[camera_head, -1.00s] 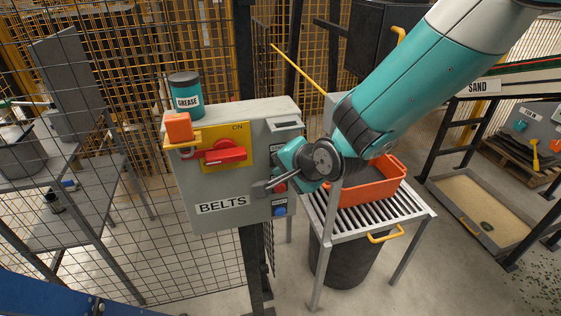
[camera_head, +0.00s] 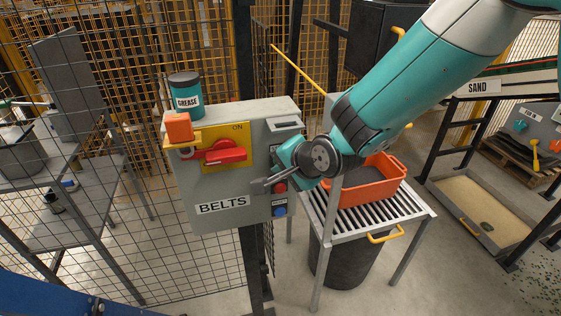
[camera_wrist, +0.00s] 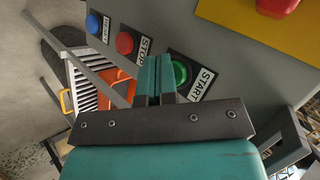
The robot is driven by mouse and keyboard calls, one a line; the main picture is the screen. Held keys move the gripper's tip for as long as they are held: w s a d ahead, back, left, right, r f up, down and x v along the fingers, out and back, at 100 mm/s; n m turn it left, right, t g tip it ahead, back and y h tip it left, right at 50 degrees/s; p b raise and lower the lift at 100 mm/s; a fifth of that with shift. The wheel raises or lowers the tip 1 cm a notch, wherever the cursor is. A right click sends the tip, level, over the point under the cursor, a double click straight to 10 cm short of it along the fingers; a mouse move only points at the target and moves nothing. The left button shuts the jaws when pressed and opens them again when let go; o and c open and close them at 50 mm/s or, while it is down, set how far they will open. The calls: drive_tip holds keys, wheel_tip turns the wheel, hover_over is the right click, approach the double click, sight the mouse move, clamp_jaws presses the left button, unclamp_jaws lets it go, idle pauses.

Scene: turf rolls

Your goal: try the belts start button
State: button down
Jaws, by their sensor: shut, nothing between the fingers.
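The green START button (camera_wrist: 180,72) shows in the wrist view on the grey BELTS box (camera_head: 222,215). In the head view my gripper hides it. My gripper (camera_head: 256,183) is shut and empty in front of the box's right part. In the wrist view its fingers (camera_wrist: 155,65) lie just left of the green button; whether they touch the panel I cannot tell. The red STOP button (camera_head: 280,187) and blue RESET button (camera_head: 279,211) are below it in the head view, and to its left in the wrist view.
A GREASE tin (camera_head: 185,92) stands on the box. An orange crate (camera_head: 372,185) on a slatted stand (camera_head: 400,217) is to the right. Wire mesh fencing stands behind.

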idle(0.5)
drive_tip(key=shift+s+d, duration=0.25)
drive_tip(key=shift+s, duration=0.45)
drive_tip(key=shift+s, duration=0.1)
drive_tip(key=s, duration=0.2)
drive_tip(key=s+d+b, duration=0.1)
drive_tip(key=s, duration=0.1)
drive_tip(key=shift+s+d, duration=0.15)
drive_tip(key=shift+s, duration=0.15)
idle(0.3)
